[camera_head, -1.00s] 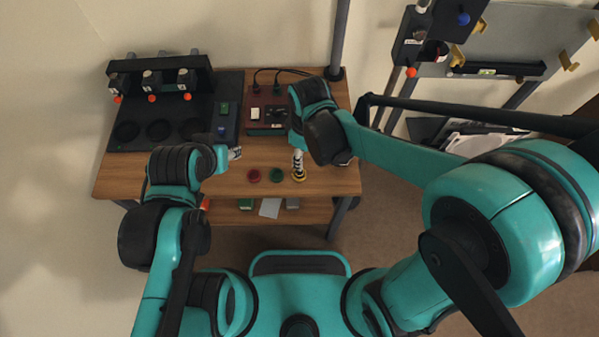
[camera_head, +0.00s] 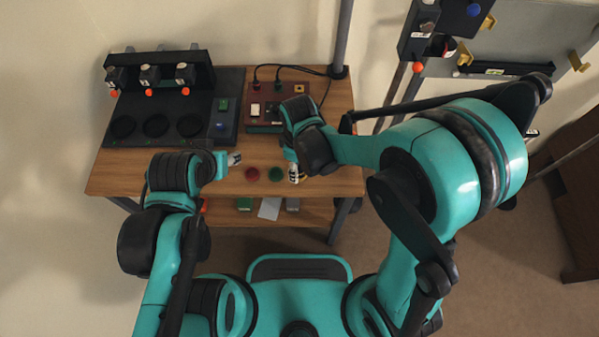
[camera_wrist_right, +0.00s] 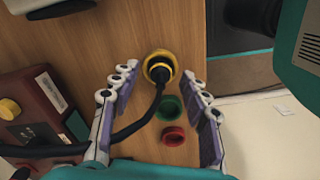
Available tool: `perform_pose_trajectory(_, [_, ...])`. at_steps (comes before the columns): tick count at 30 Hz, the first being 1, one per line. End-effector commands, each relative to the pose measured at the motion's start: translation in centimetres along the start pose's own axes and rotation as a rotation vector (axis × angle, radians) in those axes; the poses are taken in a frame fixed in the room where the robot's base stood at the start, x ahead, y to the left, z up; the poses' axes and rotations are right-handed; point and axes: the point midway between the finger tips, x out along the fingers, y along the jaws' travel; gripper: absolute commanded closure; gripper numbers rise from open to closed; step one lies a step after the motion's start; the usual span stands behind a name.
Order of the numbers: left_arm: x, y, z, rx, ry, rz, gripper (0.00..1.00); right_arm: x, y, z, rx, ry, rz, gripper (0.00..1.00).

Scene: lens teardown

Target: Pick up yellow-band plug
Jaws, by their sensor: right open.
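The yellow-band plug (camera_wrist_right: 159,68) stands on the wooden table in the right wrist view, a black cable running from it. My right gripper (camera_wrist_right: 162,80) is open, its fingers on either side of the plug with gaps between. In the head view my right gripper (camera_head: 294,172) is low over the table's front right and mostly covers the plug. My left gripper (camera_head: 235,158) hangs above the table's front middle; its finger state is too small to tell.
A green piece (camera_head: 275,174) and a red piece (camera_head: 252,174) lie beside the right gripper. A dark red box (camera_head: 262,127) with cables stands behind. A black station (camera_head: 170,140) with round recesses fills the left. The table's front left is clear.

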Motion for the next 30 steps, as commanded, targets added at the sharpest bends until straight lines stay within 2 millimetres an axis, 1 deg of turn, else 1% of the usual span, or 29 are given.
perform_pose_trajectory(1, [-0.1, 0.0, -0.1, 0.0, 0.0, 0.0, 0.57, -0.1, 0.0, 0.0, 0.0, 0.0, 0.0, 0.54])
perform_pose_trajectory(2, [-0.1, 0.0, -0.1, 0.0, 0.0, 0.0, 0.57, -0.1, 0.0, 0.0, 0.0, 0.0, 0.0, 0.62])
perform_pose_trajectory(3, [-0.1, 0.0, -0.1, 0.0, 0.0, 0.0, 0.57, -0.1, 0.0, 0.0, 0.0, 0.0, 0.0, 0.73])
perform_pose_trajectory(5, [-0.1, 0.0, -0.1, 0.0, 0.0, 0.0, 0.57, -0.1, 0.0, 0.0, 0.0, 0.0, 0.0, 0.89])
perform_pose_trajectory(6, [-0.1, 0.0, -0.1, 0.0, 0.0, 0.0, 0.57, -0.1, 0.0, 0.0, 0.0, 0.0, 0.0, 0.99])
perform_pose_trajectory(16, [-0.1, 0.0, -0.1, 0.0, 0.0, 0.0, 0.57, -0.1, 0.0, 0.0, 0.0, 0.0, 0.0, 0.99])
perform_pose_trajectory(20, [-0.4, 0.0, -0.3, 0.0, 0.0, 0.0, 0.57, -0.7, 0.0, 0.0, 0.0, 0.0, 0.0, 0.99])
perform_pose_trajectory(23, [-0.8, 0.0, -0.6, 0.0, 0.0, 0.0, 0.57, -1.8, 0.0, 0.0, 0.0, 0.0, 0.0, 0.99])
perform_pose_trajectory(28, [-2.2, 0.0, -1.6, 0.0, 0.0, 0.0, 0.57, -4.8, 0.0, 0.0, 0.0, 0.0, 0.0, 0.99])
perform_pose_trajectory(30, [-2.5, 0.0, -1.8, 0.0, 0.0, 0.0, 0.57, -5.5, -0.6, 1.6, 0.004, 0.0, 0.0, 0.99])
